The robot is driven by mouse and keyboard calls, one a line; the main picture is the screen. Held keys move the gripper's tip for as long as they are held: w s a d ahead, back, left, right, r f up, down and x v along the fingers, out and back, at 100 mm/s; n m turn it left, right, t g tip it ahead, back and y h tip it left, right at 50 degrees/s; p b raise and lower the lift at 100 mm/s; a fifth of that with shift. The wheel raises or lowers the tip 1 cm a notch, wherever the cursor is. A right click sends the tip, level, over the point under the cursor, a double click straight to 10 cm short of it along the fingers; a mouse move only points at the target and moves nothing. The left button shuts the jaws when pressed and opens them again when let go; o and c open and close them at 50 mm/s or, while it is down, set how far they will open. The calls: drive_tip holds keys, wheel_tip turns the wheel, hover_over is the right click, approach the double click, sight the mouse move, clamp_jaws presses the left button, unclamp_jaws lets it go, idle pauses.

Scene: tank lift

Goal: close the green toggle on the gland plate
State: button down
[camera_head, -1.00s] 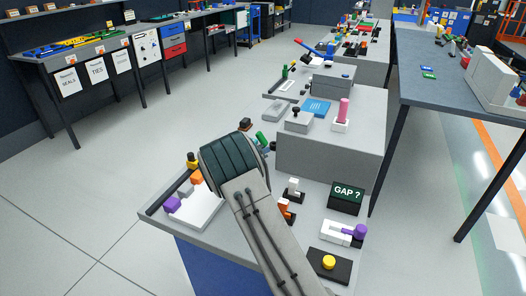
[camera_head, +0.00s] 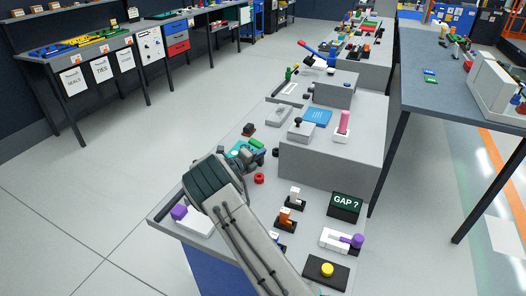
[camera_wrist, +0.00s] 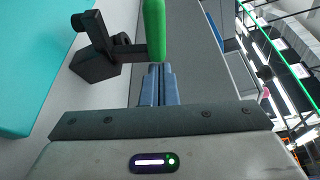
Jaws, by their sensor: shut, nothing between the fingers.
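The green toggle handle (camera_wrist: 153,30) stands upright in the wrist view, joined to a dark bracket (camera_wrist: 95,62). A teal plate (camera_wrist: 30,65), which looks like the gland plate, lies to its left. In the head view the green handle (camera_head: 257,143) shows beside the teal plate (camera_head: 236,154), just beyond my forearm. My gripper (camera_wrist: 158,70) is shut and empty, with its blue fingertips just below the handle's lower end in the picture. I cannot tell whether they touch it. My fingers are hidden in the head view.
A red ring (camera_head: 259,178) lies right of my arm. An orange toggle (camera_head: 286,216), a purple-tipped toggle (camera_head: 355,240) and a "GAP ?" sign (camera_head: 345,204) stand on the near bench. A raised grey block (camera_head: 330,160) stands behind them. A purple knob (camera_head: 179,212) is at left.

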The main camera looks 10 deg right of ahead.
drive_tip(key=shift+w+a+r+n+h, duration=0.1)
drive_tip(key=shift+w+a+n+h, duration=0.15)
drive_tip(key=shift+n, duration=0.35)
drive_tip(key=shift+w+a+r+n+h, duration=0.1)
drive_tip(key=shift+a+n+h, duration=0.15)
drive_tip(key=shift+n, duration=0.35)
drive_tip(key=shift+w+a, duration=0.1)
drive_tip(key=shift+a, duration=0.05)
drive_tip(key=shift+w+a, duration=0.1)
drive_tip(key=shift+a, duration=0.1)
drive_tip(key=p+v, duration=0.1)
drive_tip(key=v, duration=0.8)
drive_tip(key=shift+s+f, duration=0.1)
drive_tip(key=shift+s, duration=0.15)
drive_tip(key=shift+s+a, duration=0.1)
drive_tip(key=shift+a, duration=0.1)
drive_tip(key=shift+a, duration=0.15)
